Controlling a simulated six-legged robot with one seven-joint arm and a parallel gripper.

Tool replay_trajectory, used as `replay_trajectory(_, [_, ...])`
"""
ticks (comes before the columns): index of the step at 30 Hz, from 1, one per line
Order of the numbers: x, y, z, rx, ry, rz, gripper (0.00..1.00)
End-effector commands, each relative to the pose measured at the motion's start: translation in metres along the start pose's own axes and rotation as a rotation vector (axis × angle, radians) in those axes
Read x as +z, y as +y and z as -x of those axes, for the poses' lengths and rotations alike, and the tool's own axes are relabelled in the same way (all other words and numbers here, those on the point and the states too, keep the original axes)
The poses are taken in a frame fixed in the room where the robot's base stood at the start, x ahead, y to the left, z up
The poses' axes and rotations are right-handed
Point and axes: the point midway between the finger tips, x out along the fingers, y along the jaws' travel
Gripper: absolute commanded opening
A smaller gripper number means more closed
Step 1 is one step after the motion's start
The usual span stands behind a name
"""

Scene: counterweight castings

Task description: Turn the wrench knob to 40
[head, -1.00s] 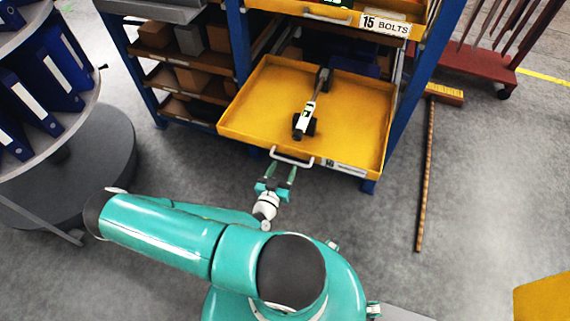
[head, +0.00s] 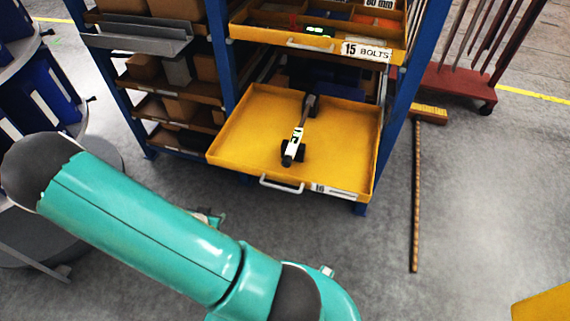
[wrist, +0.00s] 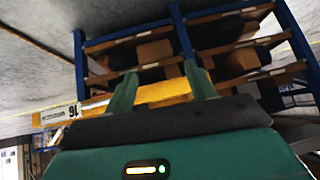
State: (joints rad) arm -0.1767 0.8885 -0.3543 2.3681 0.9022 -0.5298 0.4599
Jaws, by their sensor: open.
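The wrench (head: 299,132) lies in the pulled-out yellow drawer (head: 345,125) marked 16. It has a dark head at the far end, a white and green middle, and a dark near end (head: 287,160) toward the drawer's front. Dark supports show at both ends. The knob's setting is too small to read. My gripper (wrist: 160,88) is open in the wrist view, its two teal fingers apart with nothing held between them. Behind them shows the yellow drawer edge with its label (wrist: 60,115), upside down. In the head view my arm hides most of the gripper.
The drawer's pale handle (head: 281,184) sticks out in front. Above is a drawer labelled 15 BOLTS (head: 366,50). Blue rack posts (head: 395,120) flank the drawer. A broom (head: 416,190) lies on the floor at right, and a round binder stand is at left.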

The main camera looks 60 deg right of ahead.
Motion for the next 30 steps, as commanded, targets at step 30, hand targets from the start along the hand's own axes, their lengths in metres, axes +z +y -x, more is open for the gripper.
replay_trajectory(30, [-0.064, -0.103, 0.346, -0.687, -0.477, 0.645, 0.55])
